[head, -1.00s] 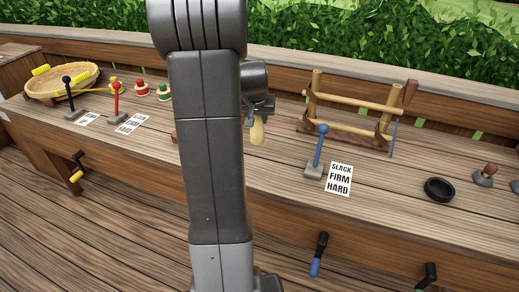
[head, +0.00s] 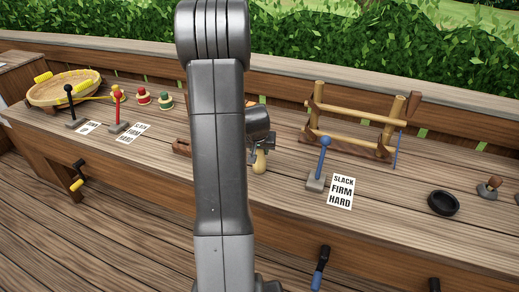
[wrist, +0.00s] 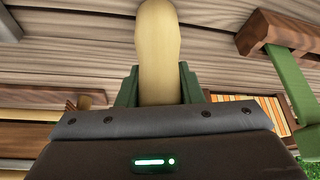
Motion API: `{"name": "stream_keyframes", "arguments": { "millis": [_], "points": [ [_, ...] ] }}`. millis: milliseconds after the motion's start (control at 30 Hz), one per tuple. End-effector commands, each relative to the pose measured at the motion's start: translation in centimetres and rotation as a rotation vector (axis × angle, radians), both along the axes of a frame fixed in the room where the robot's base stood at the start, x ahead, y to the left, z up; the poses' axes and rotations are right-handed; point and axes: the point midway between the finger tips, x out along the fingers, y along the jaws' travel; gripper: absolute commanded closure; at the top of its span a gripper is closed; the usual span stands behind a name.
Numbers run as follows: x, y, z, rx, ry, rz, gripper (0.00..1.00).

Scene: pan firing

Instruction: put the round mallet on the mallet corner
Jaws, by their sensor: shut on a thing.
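A pale, round-ended wooden piece, taken as the round mallet (head: 260,162), is held at my gripper (head: 258,148). In the head view my arm covers much of the gripper, and the piece shows just below it. In the wrist view the pale piece (wrist: 159,45) runs up between the green fingers (wrist: 158,88), which are shut on it. I cannot tell which spot is the mallet corner; my arm hides part of the bench there.
A wooden frame (head: 358,112), a blue lever (head: 322,165), a label card (head: 341,191) and a black ring (head: 443,203) stand to the right. A basket (head: 64,88), black and red levers and red and green knobs are at the left. A hedge lies behind.

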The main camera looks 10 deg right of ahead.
Motion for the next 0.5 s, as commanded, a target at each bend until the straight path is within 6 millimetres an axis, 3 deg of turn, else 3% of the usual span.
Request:
{"name": "stream_keyframes", "arguments": {
  "millis": [267, 300, 400, 500],
  "points": [
    [0.07, -0.01, -0.34, -0.001, -0.002, 0.000, 1.00],
    [0.03, -0.01, -0.24, 0.000, -0.001, 0.000, 0.61],
    [0.02, -0.01, -0.21, 0.000, -0.001, 0.000, 0.45],
    [0.02, -0.01, -0.21, 0.000, 0.000, 0.000, 0.45]
  ]
}}
